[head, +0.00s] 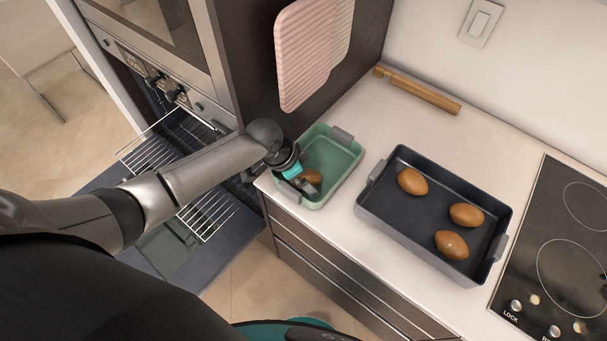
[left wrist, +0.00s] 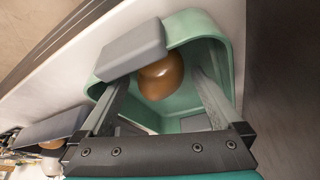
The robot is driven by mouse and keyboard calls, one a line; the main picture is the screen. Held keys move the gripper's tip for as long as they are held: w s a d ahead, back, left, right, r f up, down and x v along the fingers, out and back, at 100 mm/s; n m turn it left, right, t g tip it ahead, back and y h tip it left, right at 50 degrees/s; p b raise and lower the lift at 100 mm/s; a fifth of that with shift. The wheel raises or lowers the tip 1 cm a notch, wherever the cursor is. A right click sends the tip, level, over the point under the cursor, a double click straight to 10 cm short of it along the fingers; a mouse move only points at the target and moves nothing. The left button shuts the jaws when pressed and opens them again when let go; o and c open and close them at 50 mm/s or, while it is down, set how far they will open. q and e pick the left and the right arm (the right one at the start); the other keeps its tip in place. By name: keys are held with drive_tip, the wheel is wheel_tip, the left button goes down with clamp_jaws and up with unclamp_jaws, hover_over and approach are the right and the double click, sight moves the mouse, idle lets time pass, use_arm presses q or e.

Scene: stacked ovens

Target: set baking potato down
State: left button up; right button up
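A brown baking potato (head: 312,177) lies in the small green baking dish (head: 343,159) at the counter's left end. My left gripper (head: 303,181) reaches down into this dish, right at the potato. In the left wrist view, the potato (left wrist: 161,78) shows between the two spread fingers, with a gap on each side. The green dish (left wrist: 205,35) surrounds it, and a grey dish handle (left wrist: 133,50) covers part of the near wall. My left gripper is open. My right gripper is not in view.
A dark baking tray (head: 400,222) with 3 brown potatoes stands right of the green dish. The open oven with wire racks (head: 205,210) is left.

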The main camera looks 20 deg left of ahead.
use_arm(q)
drive_tip(key=shift+r, duration=0.15)
drive_tip(key=p+v, duration=0.2)
drive_tip(key=v, duration=1)
